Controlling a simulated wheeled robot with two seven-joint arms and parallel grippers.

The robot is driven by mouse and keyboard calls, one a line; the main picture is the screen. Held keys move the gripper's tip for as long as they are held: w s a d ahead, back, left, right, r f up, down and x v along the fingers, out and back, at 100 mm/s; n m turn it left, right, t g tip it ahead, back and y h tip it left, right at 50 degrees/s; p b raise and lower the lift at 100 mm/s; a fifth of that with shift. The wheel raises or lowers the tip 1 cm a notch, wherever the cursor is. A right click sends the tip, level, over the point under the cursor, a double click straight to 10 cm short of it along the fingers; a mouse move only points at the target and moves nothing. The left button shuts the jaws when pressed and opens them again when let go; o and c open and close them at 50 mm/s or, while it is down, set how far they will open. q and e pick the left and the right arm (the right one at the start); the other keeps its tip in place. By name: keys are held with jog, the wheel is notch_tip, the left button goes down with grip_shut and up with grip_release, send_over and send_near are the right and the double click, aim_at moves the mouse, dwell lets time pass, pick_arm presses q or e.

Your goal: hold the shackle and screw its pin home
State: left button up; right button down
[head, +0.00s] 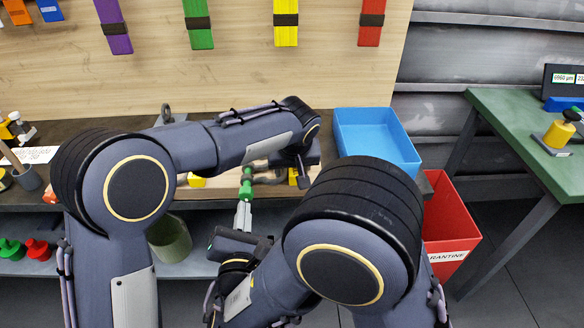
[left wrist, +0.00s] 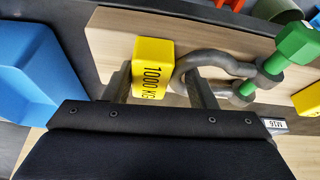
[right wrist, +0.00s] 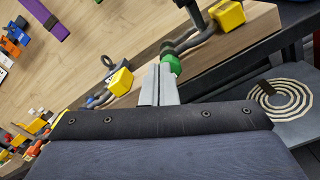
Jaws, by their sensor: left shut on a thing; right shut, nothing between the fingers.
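The grey shackle (left wrist: 190,66) lies over a wooden board, with a yellow block marked 1000 KG (left wrist: 151,66) at its bow. Its pin has a green head (left wrist: 296,44), and the pin's shaft runs toward the shackle's eyes. How deep it sits I cannot tell. My left gripper (left wrist: 160,88) is shut on the shackle at its yellow-block end; the head view partly hides this behind the arm. My right gripper (right wrist: 160,78) is shut and empty, its fingertips close to the green pin head (right wrist: 172,63). Whether they touch it is unclear.
A blue bin (head: 375,138) stands right of the work area, with a red bin (head: 450,225) lower beside it. Another shackle with a yellow block (right wrist: 120,80) lies further along the bench. A green table (head: 500,135) stands at far right.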

aim_at(251, 198)
jog(key=shift+w, duration=2.6)
jog(key=shift+f, duration=0.2)
jog(key=shift+d+f, duration=0.15)
jog(key=shift+d, duration=0.15)
jog(key=shift+d+f, duration=0.15)
jog(key=shift+d, duration=0.2)
jog(key=shift+d+f, duration=0.3)
jog(key=shift+f, duration=0.1)
